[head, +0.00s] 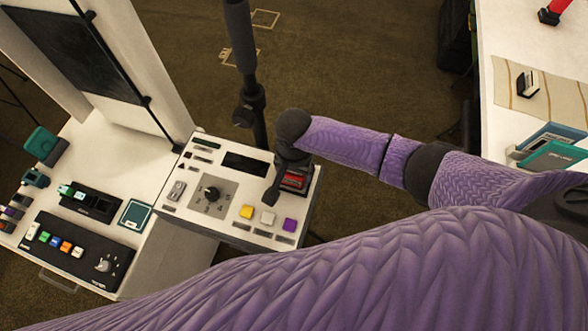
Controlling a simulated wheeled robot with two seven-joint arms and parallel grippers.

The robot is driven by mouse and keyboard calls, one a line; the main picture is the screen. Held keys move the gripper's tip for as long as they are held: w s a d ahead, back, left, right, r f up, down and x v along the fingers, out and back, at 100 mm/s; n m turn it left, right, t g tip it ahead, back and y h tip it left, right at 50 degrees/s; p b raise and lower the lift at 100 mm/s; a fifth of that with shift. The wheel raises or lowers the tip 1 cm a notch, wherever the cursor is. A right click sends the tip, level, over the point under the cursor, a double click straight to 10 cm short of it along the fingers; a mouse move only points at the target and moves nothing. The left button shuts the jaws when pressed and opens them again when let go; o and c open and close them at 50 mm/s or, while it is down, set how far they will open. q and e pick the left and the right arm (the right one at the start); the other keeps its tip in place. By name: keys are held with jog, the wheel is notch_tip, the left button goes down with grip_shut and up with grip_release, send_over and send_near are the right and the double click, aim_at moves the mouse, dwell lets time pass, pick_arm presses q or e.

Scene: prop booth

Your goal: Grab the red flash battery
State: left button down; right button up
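A red block with a dark edge, which looks like the red flash battery (294,180), is at the right side of a white control box (232,237). It appears to sit in a dark recess there, and the gripper hides part of it. My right gripper (270,196) points down over the box, just left of the red block. Its dark fingers overlap in this view, so I cannot tell whether they are open or touching the block. My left gripper is not in view.
Yellow, white and purple buttons (268,218) and a black knob (211,193) lie close to the gripper. A dark pole (243,50) stands behind the box. A white desk with a button panel (75,250) is at left. A white table (500,40) is at right.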

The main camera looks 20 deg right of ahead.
grip_shut()
